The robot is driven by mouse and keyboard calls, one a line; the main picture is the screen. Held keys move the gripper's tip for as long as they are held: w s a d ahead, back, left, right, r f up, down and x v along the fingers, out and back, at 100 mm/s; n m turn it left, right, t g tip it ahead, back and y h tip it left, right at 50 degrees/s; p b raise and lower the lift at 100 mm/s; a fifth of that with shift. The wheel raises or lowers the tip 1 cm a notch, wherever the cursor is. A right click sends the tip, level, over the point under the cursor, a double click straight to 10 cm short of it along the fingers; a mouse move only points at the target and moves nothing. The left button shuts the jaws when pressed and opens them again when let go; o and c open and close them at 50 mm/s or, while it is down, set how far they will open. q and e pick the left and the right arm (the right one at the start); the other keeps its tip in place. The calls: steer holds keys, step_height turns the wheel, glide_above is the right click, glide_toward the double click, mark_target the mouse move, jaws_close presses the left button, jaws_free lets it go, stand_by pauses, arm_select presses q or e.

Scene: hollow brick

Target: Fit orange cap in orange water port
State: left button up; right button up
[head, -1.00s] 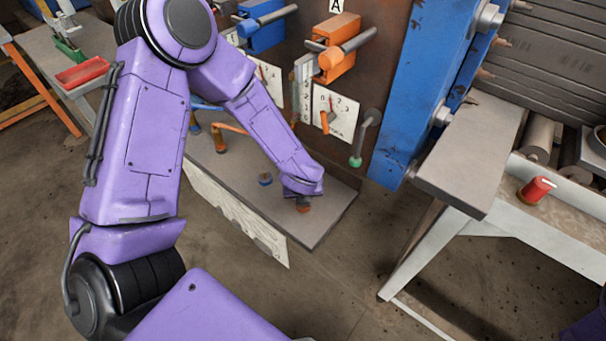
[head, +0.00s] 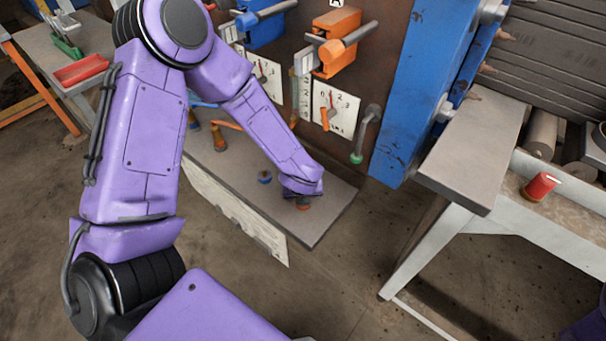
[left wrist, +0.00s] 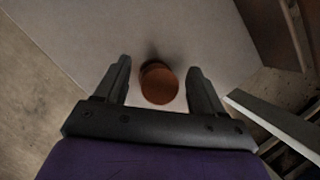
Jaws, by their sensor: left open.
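The orange cap (head: 303,206) is on the grey shelf near its right end, mostly hidden under my left gripper in the head view. In the left wrist view the round orange-brown cap (left wrist: 159,86) lies between the two fingers of my left gripper (left wrist: 159,67). The fingers are open, with a gap on each side of the cap. An orange pipe (head: 226,125) sticks out from the panel over the shelf, left of the gripper; it looks like the orange water port, but its mouth is too small to make out. My right gripper is out of view.
A blue cap (head: 265,177) sits on the shelf left of my left gripper. A green-ended pipe (head: 358,155) hangs from the panel at right. A blue post (head: 397,100) and a bench with a red can (head: 540,187) stand further right.

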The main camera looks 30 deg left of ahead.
arm_select(q)
steer(key=p+v, duration=0.1)
steer(key=v, duration=0.9)
steer(key=shift+r, duration=0.25)
